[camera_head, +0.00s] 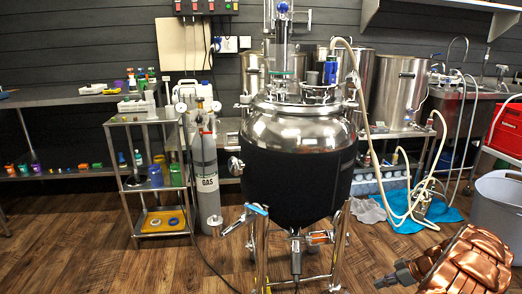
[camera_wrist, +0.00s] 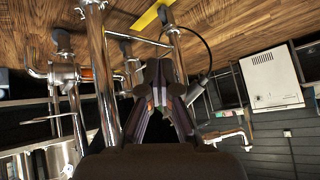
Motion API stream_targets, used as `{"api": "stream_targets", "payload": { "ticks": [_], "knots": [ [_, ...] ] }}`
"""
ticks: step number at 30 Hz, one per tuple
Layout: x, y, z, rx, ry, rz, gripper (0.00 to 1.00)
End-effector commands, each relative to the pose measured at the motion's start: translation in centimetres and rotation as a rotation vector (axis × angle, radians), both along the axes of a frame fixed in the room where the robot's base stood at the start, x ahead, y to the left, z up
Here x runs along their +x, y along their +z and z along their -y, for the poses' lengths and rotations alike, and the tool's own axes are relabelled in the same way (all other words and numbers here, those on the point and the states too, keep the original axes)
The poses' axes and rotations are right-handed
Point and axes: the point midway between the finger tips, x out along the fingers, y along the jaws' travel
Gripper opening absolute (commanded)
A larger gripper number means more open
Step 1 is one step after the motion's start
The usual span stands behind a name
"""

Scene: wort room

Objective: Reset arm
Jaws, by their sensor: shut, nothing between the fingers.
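My gripper (camera_wrist: 158,92) shows in the wrist view, its dark fingers closed together and empty. Metal legs and pipes of a steel stand (camera_wrist: 100,75) rise close to its left, and another leg shows just behind the fingers. I cannot tell whether the fingers touch any of them. The wrist view is turned over, with the wood floor at the top.
A steel vessel with a black jacket (camera_head: 300,180) stands on legs in the middle. A gas cylinder (camera_head: 206,172) and a shelf rack (camera_head: 150,190) stand to its left. The floor at front left is clear.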

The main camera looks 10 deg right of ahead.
Motion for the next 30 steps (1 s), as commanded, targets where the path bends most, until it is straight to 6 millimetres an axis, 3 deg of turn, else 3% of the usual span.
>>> {"api": "stream_targets", "payload": {
  "ticks": [1,3,14,23,30],
  "knots": [
    [0.8,3.4,-1.8,0.011,0.01,-0.015,0.0],
    [1.4,6.3,-4.1,0.028,0.016,-0.046,0.0],
    [1.5,20.0,-15.6,0.066,0.038,-0.224,0.0],
    [-1.6,30.1,-24.0,0.031,0.032,-0.379,0.0],
    [-5.8,37.0,-29.5,-0.03,-0.002,-0.5,0.0]
  ]
}}
